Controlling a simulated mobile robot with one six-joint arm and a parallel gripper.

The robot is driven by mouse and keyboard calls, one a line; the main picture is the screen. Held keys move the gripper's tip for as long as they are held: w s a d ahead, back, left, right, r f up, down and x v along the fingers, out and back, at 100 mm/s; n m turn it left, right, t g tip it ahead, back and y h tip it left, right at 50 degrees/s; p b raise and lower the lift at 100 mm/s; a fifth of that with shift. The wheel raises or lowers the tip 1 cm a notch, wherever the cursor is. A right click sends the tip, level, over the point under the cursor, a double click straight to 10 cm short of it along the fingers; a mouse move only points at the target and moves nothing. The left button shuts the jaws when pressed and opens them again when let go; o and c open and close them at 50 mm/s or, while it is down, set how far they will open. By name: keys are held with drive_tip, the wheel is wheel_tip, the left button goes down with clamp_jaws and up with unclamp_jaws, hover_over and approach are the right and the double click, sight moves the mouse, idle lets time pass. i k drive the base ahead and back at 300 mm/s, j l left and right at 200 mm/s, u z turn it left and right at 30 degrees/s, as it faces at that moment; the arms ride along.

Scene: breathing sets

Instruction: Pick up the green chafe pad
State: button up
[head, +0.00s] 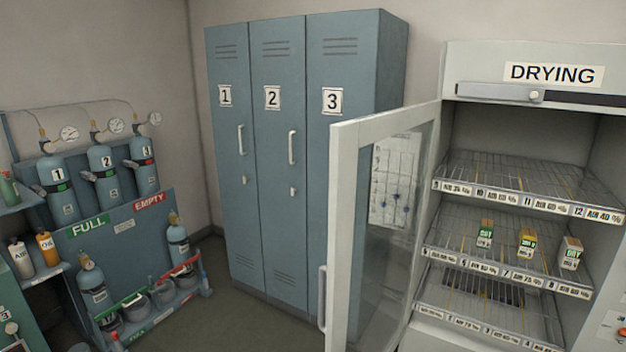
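I cannot make out a green chafe pad for certain in the head view. Green shows on a small carton (485,234) on the middle shelf of the drying cabinet, on a bottle (8,188) at the left edge, and on a strip along the cylinder rack's lower left. None of these is clearly a pad. My gripper is not in view.
The drying cabinet (460,75) stands at right, its glass door (340,215) swung open to the left. Blue lockers (280,190) stand behind, doors shut. A cylinder rack (125,245) and side shelves fill the left. Bare floor (215,295) shows between rack and cabinet door.

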sight(486, 232)
drive_tip(key=i+j+z, duration=0.2)
drive_tip(key=j+z, duration=0.2)
drive_tip(key=j, duration=0.25)
drive_tip(key=j+z, duration=0.35)
drive_tip(key=j, duration=0.3)
drive_tip(key=j+z, duration=0.4)
drive_tip(key=j, duration=0.35)
drive_tip(key=j+z, duration=0.35)
drive_tip(key=j, duration=0.35)
